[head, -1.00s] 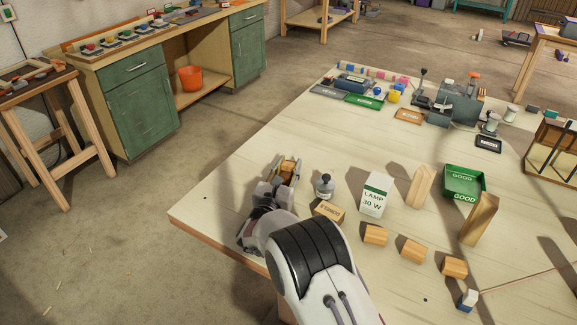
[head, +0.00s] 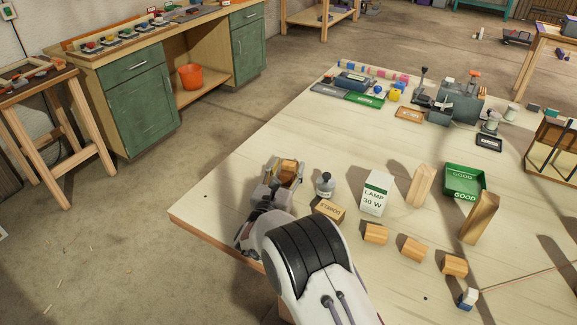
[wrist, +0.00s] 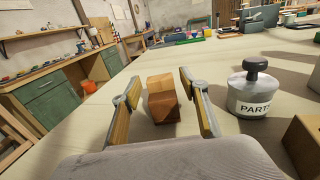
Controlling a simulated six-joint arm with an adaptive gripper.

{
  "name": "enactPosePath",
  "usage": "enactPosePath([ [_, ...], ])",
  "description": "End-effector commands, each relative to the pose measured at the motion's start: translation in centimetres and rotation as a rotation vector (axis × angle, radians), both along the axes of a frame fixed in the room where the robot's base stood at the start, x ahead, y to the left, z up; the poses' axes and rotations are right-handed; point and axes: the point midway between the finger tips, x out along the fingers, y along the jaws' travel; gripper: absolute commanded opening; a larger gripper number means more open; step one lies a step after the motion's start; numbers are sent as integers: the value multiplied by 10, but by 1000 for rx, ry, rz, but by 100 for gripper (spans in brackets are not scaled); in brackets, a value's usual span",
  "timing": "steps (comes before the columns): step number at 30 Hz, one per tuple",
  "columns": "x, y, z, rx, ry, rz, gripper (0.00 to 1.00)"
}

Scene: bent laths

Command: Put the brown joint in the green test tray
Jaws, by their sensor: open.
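A brown wooden joint block (head: 289,168) lies on the table near its left edge. In the wrist view the block (wrist: 161,98) sits between the two fingers, with visible gaps on both sides. My gripper (head: 284,176) is open around it, and the wrist view shows its fingers (wrist: 163,108) apart. The green tray marked GOOD (head: 464,196) stands on the right part of the table and looks empty. A flatter green tray or mat (head: 365,99) lies at the back.
A PARTS-labelled jar (wrist: 252,98) and a labelled wooden block (head: 330,210) stand close right of my gripper.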

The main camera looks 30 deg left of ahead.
Motion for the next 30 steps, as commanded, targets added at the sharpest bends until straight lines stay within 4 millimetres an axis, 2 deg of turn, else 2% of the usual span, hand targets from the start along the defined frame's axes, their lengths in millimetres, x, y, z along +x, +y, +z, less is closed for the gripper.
enactPosePath([
  [17, -61, -15, 0, -2, 0, 0, 44],
  [30, -59, -15, 56, 0, -2, -1, 44],
])
